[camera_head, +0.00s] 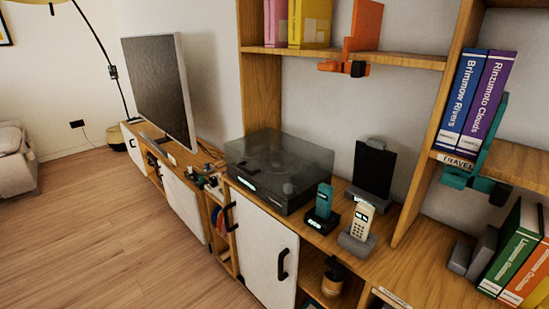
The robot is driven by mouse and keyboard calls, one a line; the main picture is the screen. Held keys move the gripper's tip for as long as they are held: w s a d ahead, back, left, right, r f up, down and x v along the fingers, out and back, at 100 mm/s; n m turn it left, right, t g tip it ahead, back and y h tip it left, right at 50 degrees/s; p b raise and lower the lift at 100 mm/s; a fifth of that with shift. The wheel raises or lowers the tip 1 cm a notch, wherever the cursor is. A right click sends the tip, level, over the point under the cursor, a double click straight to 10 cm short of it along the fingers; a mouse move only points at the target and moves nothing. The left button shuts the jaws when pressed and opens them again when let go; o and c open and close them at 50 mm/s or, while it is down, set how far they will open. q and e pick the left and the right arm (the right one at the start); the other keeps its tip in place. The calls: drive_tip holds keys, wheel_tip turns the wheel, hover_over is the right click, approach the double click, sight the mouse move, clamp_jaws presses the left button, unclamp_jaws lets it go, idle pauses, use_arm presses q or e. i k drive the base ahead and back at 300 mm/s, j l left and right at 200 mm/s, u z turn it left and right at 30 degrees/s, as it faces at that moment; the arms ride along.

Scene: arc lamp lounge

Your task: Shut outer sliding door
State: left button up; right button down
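A white sliding door (258,243) covers the front of the low wooden cabinet below the turntable. One black bar handle (229,216) is near its left edge and another black handle (282,264) is near its right edge. I cannot tell whether a second panel lies behind it. To its right the cabinet is open, and a small potted plant (332,281) shows inside. Another white door panel (183,200) is farther left along the cabinet. I cannot tell which panel is the outer one. Neither of my grippers is in view.
A turntable with a smoky cover (278,170), a teal phone (323,203) and a cream phone (361,222) stand on the cabinet top. A television (160,90) stands farther left. Shelves with books (470,100) rise at right. The wood floor (100,235) at left is clear.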

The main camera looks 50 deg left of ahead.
sight(270, 249)
drive_tip(key=j+u, duration=0.15)
drive_tip(key=u, duration=1.55)
drive_tip(key=i+j+u, duration=0.25)
drive_tip(key=i+j, duration=0.55)
